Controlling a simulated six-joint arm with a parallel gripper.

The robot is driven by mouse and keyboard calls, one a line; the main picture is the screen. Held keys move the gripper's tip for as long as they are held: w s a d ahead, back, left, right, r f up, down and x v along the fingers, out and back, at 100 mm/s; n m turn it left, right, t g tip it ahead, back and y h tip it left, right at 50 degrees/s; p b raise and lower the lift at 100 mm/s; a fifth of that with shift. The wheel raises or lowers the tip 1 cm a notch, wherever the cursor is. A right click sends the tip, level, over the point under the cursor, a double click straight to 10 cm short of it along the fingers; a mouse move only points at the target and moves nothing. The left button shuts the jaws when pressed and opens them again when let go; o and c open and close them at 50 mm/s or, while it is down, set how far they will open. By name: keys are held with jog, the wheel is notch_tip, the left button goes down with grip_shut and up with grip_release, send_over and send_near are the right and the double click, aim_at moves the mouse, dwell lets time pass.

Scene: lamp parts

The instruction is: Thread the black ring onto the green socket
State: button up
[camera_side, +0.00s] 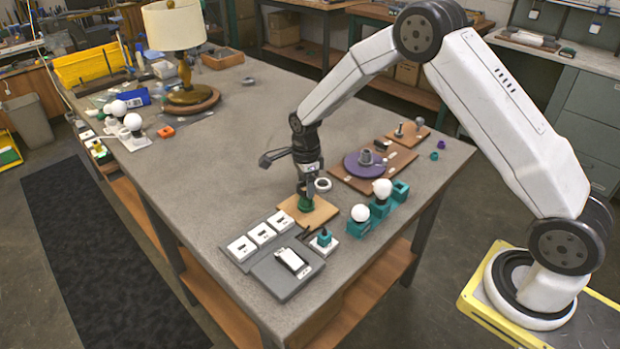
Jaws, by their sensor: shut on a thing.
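The green socket (304,204) stands on a small light-brown wooden board (321,217) near the middle of the table. My gripper (304,185) points down directly above the socket, its fingertips at or very near the socket's top. It is shut on a small dark thing, which seems to be the black ring. The ring is mostly hidden by the fingers and too small to make out clearly. I cannot tell whether it is around the socket or just above it.
A white ring-shaped part (322,184) lies close behind the gripper. Teal holders with white bulbs (382,189) stand to the right. A grey tray with white switches (262,232) lies in front left. A purple disc (365,163) sits behind right. The table's left middle is clear.

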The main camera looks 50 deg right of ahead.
jog(key=shift+f, duration=0.1)
jog(key=shift+f, duration=1.2)
jog(key=shift+f, duration=0.65)
dwell(1.7)
jog(key=o, duration=0.5)
grip_shut()
jog(key=shift+s+f, duration=0.1)
jog(key=shift+f, duration=0.1)
